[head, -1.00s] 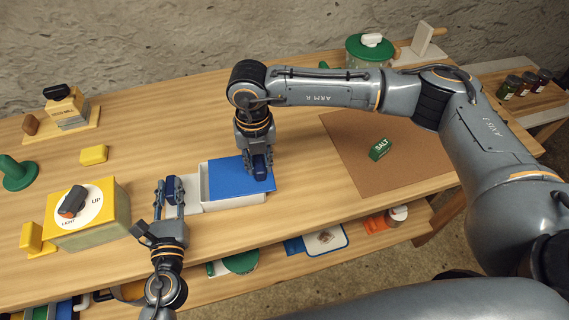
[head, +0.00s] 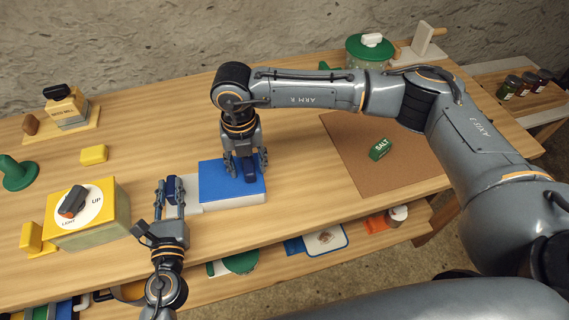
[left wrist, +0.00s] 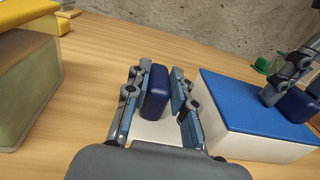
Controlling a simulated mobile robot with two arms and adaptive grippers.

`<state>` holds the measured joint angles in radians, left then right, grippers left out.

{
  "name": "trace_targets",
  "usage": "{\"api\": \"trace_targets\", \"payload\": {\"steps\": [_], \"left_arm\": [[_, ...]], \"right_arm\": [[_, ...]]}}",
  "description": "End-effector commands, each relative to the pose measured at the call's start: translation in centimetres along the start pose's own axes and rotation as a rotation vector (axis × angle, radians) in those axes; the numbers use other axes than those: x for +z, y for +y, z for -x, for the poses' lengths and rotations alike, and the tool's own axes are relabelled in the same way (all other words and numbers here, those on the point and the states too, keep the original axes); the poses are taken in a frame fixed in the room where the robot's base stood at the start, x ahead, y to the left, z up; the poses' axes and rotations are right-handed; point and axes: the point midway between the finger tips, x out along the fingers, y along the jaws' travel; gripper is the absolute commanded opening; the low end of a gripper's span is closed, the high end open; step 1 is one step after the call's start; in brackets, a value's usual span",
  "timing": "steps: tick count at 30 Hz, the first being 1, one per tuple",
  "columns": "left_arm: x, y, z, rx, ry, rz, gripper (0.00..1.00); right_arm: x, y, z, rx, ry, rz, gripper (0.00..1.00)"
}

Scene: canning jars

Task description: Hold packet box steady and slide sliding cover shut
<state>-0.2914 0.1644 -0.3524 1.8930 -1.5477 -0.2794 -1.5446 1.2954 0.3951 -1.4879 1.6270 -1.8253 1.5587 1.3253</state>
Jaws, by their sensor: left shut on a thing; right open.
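The packet box (head: 234,203) is white and sits on the table with its blue sliding cover (head: 220,182) over its top. In the left wrist view the cover (left wrist: 240,100) lies flush over the box (left wrist: 265,147), and no gap shows. A dark blue grip block (left wrist: 155,92) stands on a white plate at the box's left side. My left gripper (head: 172,188) is shut on this block. My right gripper (head: 247,170) is open, pointing down, with its fingers either side of the cover's dark blue handle (head: 249,173).
A yellow box with a dial (head: 90,215) stands left of my left gripper. A brown mat (head: 370,165) with a green salt packet (head: 380,149) lies to the right. A green-lidded jar (head: 370,52) is at the back. The table between box and mat is clear.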

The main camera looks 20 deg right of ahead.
Motion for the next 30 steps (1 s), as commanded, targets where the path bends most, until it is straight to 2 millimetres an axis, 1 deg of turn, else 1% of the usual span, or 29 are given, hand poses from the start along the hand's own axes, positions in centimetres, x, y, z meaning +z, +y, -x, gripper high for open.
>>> {"api": "trace_targets", "payload": {"steps": [5, 8, 11, 15, 18, 21, 25, 30], "left_arm": [[0.0, 0.1, 0.0, 0.002, 0.000, 0.000, 0.00], [0.0, 0.1, 0.0, 0.003, 0.000, 0.000, 0.00], [0.0, 0.1, 0.0, 0.003, 0.000, 0.000, 0.00], [0.0, 0.1, 0.0, 0.003, 0.000, 0.000, 0.00], [0.0, 0.1, 0.0, 0.003, 0.000, -0.001, 0.00], [0.0, 0.1, 0.0, 0.003, 0.000, -0.001, 0.00], [0.0, 0.1, 0.0, 0.003, 0.000, -0.001, 0.00], [0.0, 0.1, 0.0, 0.003, -0.001, -0.001, 0.00]], "right_arm": [[0.1, 0.0, 0.4, 0.000, -0.001, -0.001, 0.50], [0.1, 0.0, 1.6, 0.000, -0.001, -0.001, 0.50], [0.1, 0.0, 3.6, 0.001, -0.003, 0.001, 0.50], [0.1, 0.0, 6.7, 0.002, -0.004, 0.000, 0.50], [0.1, 0.0, 8.7, 0.001, -0.003, 0.000, 0.50], [0.1, 0.0, 10.3, 0.001, -0.001, 0.000, 0.50], [0.1, 0.0, 11.5, 0.000, -0.001, 0.000, 0.50], [0.0, 0.0, 12.0, 0.000, 0.001, 0.000, 0.50]]}}
